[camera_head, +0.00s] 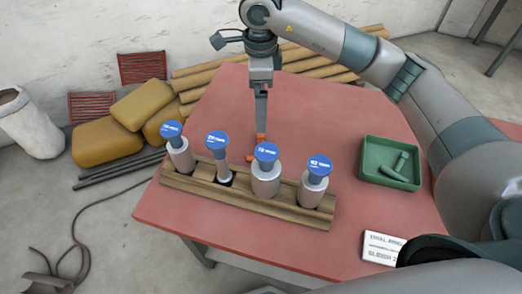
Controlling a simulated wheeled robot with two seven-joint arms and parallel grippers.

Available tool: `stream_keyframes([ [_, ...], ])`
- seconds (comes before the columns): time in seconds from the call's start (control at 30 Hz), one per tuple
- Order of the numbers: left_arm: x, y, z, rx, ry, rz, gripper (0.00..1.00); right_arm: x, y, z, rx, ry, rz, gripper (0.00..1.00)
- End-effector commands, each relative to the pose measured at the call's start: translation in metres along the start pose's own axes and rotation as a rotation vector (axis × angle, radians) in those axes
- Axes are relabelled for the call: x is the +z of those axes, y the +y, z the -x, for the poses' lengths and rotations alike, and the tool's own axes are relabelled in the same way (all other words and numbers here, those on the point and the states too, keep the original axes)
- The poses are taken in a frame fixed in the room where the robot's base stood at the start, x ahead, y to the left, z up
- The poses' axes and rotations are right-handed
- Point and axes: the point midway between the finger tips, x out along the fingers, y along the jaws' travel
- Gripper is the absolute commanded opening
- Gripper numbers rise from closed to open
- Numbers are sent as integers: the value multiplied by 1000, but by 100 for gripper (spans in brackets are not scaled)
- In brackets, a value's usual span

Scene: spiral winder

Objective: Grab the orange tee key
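The orange tee key (250,158) shows only as small orange bits on the red table, behind the wooden rack. Another orange patch is at my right gripper's fingertips. Much of the key is hidden by the gripper and the rack. My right gripper (261,131) points straight down over the key, with its fingertips at or close to the orange. Its fingers line up in this view, so I cannot tell whether they are apart or closed on the key. My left gripper is not in view.
A wooden rack (203,190) holds several grey cylinders with blue caps (266,152) just in front of the gripper. A white card (383,247) lies near the front edge. The red table (215,115) is clear left of the gripper.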

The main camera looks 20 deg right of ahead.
Motion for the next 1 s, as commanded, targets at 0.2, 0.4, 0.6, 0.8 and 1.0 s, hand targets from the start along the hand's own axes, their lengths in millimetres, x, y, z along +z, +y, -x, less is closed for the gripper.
stream_keyframes([
  [0.2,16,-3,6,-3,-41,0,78,0,1,-14,4,2,-2,100],
  [0.4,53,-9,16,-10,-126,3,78,-1,1,-39,5,1,-2,100],
  [0.6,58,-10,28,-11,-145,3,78,-1,1,-73,5,3,-1,100],
  [0.8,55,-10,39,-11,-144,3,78,0,0,-105,4,1,-1,100],
  [1.0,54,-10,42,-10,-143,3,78,0,0,-120,1,0,0,100],
])
